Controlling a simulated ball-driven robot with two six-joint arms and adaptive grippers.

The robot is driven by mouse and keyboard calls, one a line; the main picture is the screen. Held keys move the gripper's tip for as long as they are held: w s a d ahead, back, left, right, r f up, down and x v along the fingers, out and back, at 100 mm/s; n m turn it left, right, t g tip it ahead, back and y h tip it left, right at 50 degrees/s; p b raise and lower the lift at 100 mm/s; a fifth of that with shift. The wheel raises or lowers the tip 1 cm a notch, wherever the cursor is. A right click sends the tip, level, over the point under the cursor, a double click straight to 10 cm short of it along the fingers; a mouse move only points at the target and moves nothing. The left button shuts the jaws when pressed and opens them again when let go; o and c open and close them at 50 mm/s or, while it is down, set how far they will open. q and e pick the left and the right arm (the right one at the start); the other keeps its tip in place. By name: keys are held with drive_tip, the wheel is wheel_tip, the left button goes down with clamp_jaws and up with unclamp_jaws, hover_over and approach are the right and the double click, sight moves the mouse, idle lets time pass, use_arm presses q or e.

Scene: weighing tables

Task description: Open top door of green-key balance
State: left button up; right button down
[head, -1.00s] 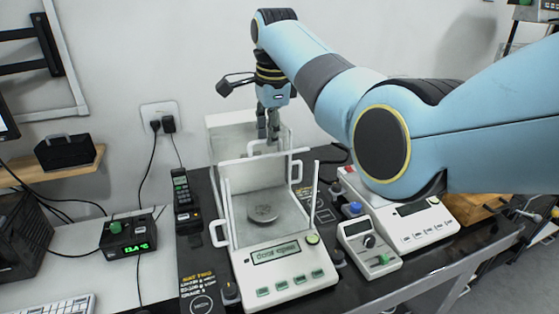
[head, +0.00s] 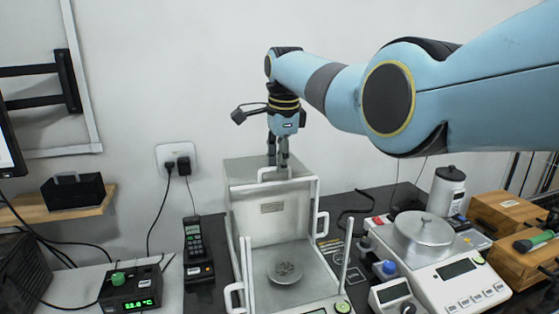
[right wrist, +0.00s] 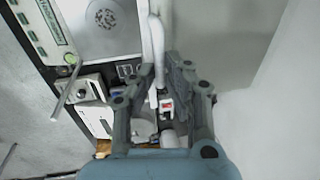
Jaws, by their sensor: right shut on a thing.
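The green-key balance (head: 272,222) stands mid-table with its round pan (head: 285,272) inside a clear draft shield. Its front is cut off in the head view; its green keys (right wrist: 24,19) show at the upper left of the right wrist view. The pale top door (head: 255,169) extends back behind the shield's rear rail, toward the wall, and the space above the pan looks uncovered. My right gripper (head: 278,162) points down and is shut on the top door's white handle (head: 275,173), which also shows between the fingers (right wrist: 163,75) in the right wrist view. My left gripper is out of view.
Right of the balance stand a small meter (head: 392,296) with a blue knob and a second white balance (head: 457,270) with a metal pan cover. A white bottle (head: 448,190) and wooden boxes (head: 506,212) stand farther right. A handset (head: 193,240) stands left. The wall is close behind.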

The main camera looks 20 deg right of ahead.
drive_tip(key=c, duration=1.7)
unclamp_jaws()
drive_tip(key=shift+o, duration=1.6)
drive_tip(key=shift+r, duration=0.45)
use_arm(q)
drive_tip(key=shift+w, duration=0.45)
use_arm(e)
wheel_tip(320, 180, up, 11)
drive_tip(key=s, duration=0.2)
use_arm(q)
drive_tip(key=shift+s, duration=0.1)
use_arm(e)
drive_tip(key=shift+s+f, duration=0.15)
drive_tip(key=shift+f, duration=0.05)
